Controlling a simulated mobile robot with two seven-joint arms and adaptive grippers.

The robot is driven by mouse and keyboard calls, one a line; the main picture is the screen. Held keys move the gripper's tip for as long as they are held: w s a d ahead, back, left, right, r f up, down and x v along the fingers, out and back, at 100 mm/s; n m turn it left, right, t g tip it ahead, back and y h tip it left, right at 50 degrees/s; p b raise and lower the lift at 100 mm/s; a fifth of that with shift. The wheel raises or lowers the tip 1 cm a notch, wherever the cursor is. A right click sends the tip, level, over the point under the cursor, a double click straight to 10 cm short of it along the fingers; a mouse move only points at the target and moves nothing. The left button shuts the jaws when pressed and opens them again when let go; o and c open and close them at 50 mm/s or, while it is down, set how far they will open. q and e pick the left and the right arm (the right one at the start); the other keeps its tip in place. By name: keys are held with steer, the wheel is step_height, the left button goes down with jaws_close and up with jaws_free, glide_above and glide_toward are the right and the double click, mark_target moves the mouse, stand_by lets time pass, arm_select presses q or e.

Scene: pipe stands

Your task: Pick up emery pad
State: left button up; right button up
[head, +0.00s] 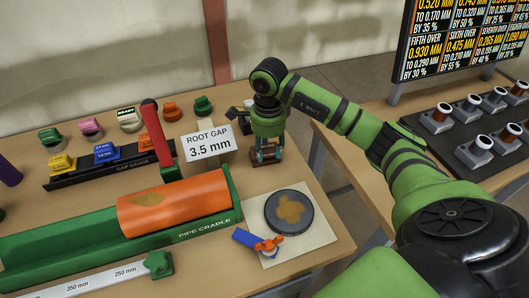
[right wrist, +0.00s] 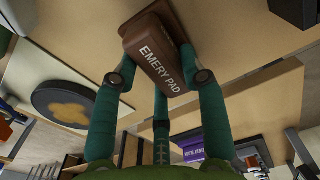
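The emery pad (right wrist: 160,58) is a brown block with white "EMERY PAD" lettering in the right wrist view. It lies between the fingertips of my right gripper (right wrist: 160,68), with a fingertip close against each side. I cannot tell whether they press on it. In the head view my right gripper (head: 267,155) points down at the table behind the round dark disc. A little of the brown pad (head: 265,156) shows between its fingers, which hide most of it. My left gripper is not in view.
A root gap sign (head: 208,144) stands left of my right gripper. An orange pipe (head: 175,202) lies in a green pipe cradle (head: 205,229). A dark disc (head: 303,213) sits on a pale sheet in front. A second table (head: 345,145) is at right.

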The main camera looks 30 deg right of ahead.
mark_target(268, 148)
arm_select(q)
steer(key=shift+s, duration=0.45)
arm_select(e)
steer(key=shift+r+b, duration=0.35)
steer(key=shift+r, duration=0.3)
step_height(268, 148, up, 3)
steer(key=shift+f+b, duration=0.1)
steer(key=shift+b, duration=0.5)
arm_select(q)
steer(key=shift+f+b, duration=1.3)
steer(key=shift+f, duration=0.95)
arm_select(e)
steer(key=shift+s+d+r, duration=1.15)
steer(key=shift+s+d, duration=0.2)
steer(key=shift+s, duration=0.1)
steer(key=shift+s+d+r, duration=1.15)
steer(key=shift+s+d, duration=0.15)
steer(key=shift+s, duration=0.1)
steer(key=shift+s+d+r, duration=1.15)
steer(key=shift+s+d, duration=0.2)
steer(key=shift+s, duration=0.1)
